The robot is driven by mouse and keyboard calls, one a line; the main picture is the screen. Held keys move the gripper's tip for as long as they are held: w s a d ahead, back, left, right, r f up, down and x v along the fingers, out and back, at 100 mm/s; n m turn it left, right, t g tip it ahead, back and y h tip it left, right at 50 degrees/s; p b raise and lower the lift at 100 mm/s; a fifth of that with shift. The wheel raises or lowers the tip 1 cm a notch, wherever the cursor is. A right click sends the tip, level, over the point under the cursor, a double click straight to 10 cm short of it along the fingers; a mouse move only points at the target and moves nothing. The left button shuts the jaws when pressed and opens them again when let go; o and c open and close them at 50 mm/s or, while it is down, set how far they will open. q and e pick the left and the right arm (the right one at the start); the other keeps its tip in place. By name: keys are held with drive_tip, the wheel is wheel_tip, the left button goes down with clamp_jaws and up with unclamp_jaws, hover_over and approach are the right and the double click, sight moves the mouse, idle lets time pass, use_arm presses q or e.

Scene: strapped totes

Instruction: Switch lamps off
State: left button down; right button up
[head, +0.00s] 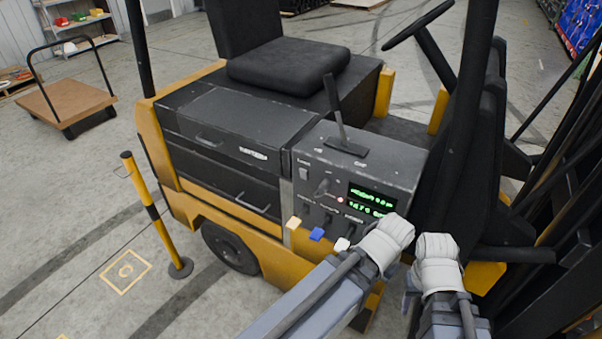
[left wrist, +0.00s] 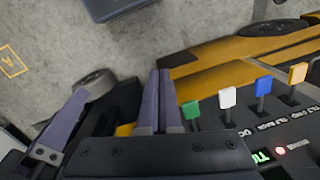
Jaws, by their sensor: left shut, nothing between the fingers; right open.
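Levers below have orange (head: 294,222), blue (head: 317,233) and white (head: 342,243) caps; a green-capped one (left wrist: 190,110) shows in the left wrist view. My left gripper (left wrist: 158,78) is shut and empty, beside the green cap. My right gripper (head: 437,250) is open at the panel's lower right, its fingers mostly hidden.
A tall lever (head: 338,105) rises from the panel top. The black seat (head: 288,68) and steering wheel (head: 418,24) are behind. A striped post (head: 155,210) stands left on open floor, with a flat cart (head: 65,100) farther back. Dark mast parts crowd the right.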

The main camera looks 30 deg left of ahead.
sight(303, 174)
use_arm(q)
drive_tip(key=w+a+r+n+t+p, duration=0.1)
drive_tip(key=w+a+r+n+p, duration=0.3)
drive_tip(key=a+n, duration=0.3)
drive_tip(key=w+a+r+n+t+p, duration=0.2)
drive_tip(key=w+a+r+n+p, duration=0.2)
drive_tip(key=a, duration=1)
drive_tip(key=w+a+r+n+t+h+p, duration=0.1)
drive_tip(key=w+a+r+n+p, duration=0.3)
drive_tip(key=a+r+n, duration=0.5)
drive_tip(key=a+t+p, duration=0.1)
drive_tip(key=p, duration=0.1)
drive_tip(key=shift+w+a+r+n+p, duration=0.15)
drive_tip(key=shift+w+n+p, duration=0.15)
drive_tip(key=shift+p, duration=0.05)
drive_tip(key=w+f+b, duration=0.8)
drive_tip(key=shift+w+f+b, duration=0.1)
drive_tip(key=shift+f+b, duration=0.2)
